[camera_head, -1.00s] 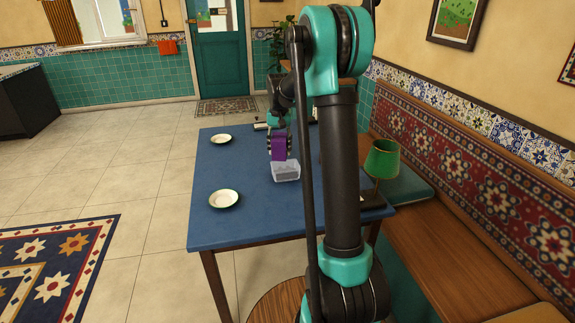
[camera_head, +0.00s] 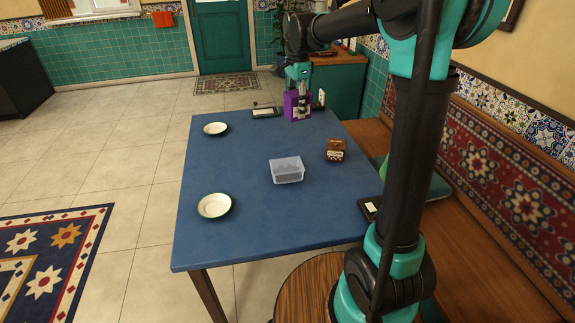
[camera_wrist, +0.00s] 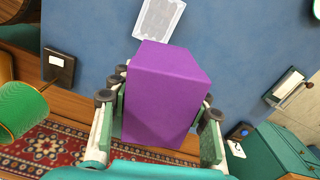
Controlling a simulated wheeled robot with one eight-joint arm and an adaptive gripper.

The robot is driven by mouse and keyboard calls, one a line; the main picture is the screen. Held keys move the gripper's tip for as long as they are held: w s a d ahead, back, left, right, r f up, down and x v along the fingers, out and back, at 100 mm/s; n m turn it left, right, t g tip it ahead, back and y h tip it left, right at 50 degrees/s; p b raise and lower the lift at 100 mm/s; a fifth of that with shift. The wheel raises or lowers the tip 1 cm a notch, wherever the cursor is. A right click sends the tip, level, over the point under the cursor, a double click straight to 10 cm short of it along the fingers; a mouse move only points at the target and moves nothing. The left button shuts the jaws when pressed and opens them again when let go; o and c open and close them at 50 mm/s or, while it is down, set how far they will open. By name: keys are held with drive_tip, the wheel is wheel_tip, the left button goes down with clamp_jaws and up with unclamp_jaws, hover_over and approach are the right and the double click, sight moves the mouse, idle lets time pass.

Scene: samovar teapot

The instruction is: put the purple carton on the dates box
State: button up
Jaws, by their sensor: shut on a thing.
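The purple carton (camera_head: 291,107) is between the fingers of my gripper (camera_head: 299,97), at the far end of the blue table in the head view. In the wrist view the carton (camera_wrist: 165,95) fills the middle, with the fingers of my gripper (camera_wrist: 158,106) shut on its two sides. Its height above the table is hard to tell. A small brown box with a pale patterned front (camera_head: 335,150), which looks like the dates box, stands on the table to the right, nearer than the carton. My gripper is apart from it. The brown box is not visible in the wrist view.
A clear plastic tub (camera_head: 287,172) stands mid-table, left of the brown box. Two plates (camera_head: 215,206) (camera_head: 215,129) lie along the left side. Dark holders (camera_head: 265,113) sit at the table's edges. A green lamp (camera_wrist: 20,108) shows in the wrist view. The near table is clear.

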sight(287, 165)
drive_tip(key=s+a+r+m, duration=0.2)
drive_tip(key=s+a, duration=0.1)
wheel_tip(287, 165, down, 20)
drive_tip(key=shift+a+r, duration=0.15)
drive_tip(key=shift+r, duration=0.05)
idle(0.4)
drive_tip(key=o, duration=1.3)
drive_tip(key=shift+f, duration=0.1)
